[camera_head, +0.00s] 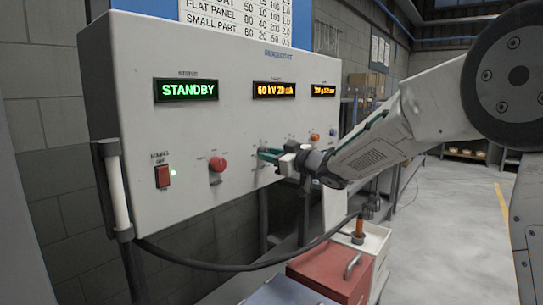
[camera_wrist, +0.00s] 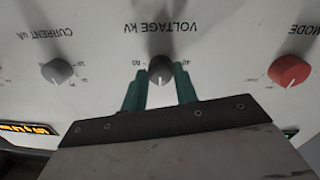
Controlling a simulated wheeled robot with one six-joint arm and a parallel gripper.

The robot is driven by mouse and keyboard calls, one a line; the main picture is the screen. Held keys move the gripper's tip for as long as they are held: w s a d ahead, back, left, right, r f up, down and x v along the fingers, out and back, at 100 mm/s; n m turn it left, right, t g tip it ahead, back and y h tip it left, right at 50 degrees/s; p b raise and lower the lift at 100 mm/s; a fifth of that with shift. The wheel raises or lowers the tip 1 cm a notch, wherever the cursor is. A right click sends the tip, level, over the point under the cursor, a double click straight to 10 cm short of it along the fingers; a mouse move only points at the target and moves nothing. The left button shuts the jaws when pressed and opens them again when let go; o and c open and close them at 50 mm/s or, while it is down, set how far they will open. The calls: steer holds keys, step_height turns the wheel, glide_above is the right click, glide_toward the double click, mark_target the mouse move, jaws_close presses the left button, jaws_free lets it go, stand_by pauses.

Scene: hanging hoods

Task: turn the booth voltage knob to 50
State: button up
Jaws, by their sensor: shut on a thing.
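The grey voltage knob (camera_wrist: 160,68) sits in the middle of the wrist view, under an upside-down "VOLTAGE KV" label. My gripper (camera_wrist: 160,90) has its two teal fingers on either side of this knob and is shut on it. Small scale numbers show beside the knob, but its pointer is hard to read. In the head view, my gripper (camera_head: 268,155) reaches the panel front from the right and hides the knob. The amber display (camera_head: 274,90) above reads 60 kV and a blurred current value.
A red mode knob (camera_wrist: 291,70) and a grey current knob (camera_wrist: 57,71) flank the voltage knob. The control box (camera_head: 235,60) also has a green STANDBY display (camera_head: 186,89) and a red switch (camera_head: 163,176). A red box (camera_head: 325,272) stands below; a cable sags under the panel.

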steer(key=shift+w+d+n, duration=0.1)
steer(key=shift+n, duration=4.9)
steer(key=o, duration=1)
steer(key=v, duration=0.7)
steer(key=shift+s+d+f, duration=0.2)
steer(key=shift+d, duration=0.15)
